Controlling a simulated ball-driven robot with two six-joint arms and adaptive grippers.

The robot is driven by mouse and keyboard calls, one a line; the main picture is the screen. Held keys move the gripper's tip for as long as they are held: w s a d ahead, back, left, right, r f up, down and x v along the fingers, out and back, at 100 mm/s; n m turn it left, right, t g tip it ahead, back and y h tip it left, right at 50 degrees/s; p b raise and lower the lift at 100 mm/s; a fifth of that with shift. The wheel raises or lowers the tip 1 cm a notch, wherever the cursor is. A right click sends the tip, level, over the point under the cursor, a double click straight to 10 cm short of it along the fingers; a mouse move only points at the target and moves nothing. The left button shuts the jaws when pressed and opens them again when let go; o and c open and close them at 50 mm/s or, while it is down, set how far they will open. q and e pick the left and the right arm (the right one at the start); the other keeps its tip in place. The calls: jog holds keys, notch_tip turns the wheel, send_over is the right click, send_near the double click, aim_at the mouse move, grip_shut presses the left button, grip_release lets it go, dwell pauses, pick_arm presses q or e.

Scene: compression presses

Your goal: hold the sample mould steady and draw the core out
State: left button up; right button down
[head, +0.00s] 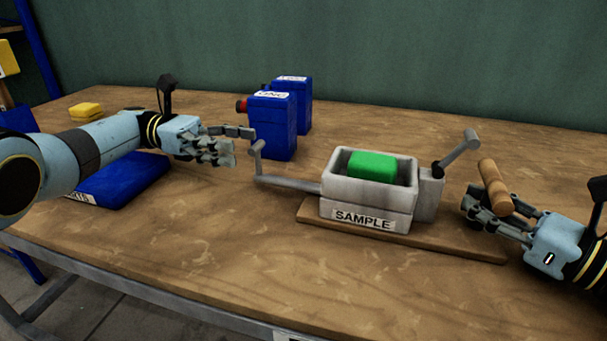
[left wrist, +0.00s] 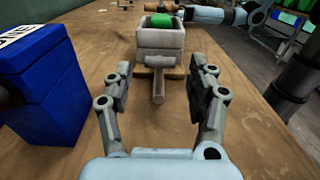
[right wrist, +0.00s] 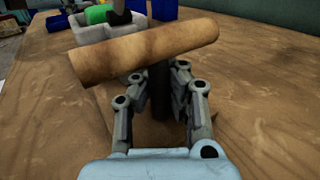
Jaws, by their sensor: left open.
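The sample mould (head: 362,219) is a grey box labelled SAMPLE, upright on a wooden board. The green core (head: 371,166) sits inside it, its top showing above the rim. A grey bar (head: 290,184) runs left from the mould to an upturned end. My left gripper (head: 240,143) is open and empty beside that end; its wrist view shows the bar (left wrist: 158,86) ahead, between the fingers. A wooden handle (head: 494,187) stands right of the mould. My right gripper (head: 490,208) is at this handle, its fingers either side of a dark stem (right wrist: 158,92); contact is unclear.
Two blue boxes (head: 272,128) stand behind the bar's end. A grey crank (head: 458,150) rises at the mould's right. The front table is clear.

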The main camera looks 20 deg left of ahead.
pick_arm(q)
jog(key=shift+a, duration=1.55)
pick_arm(e)
jog(key=c, duration=1.4)
grip_release()
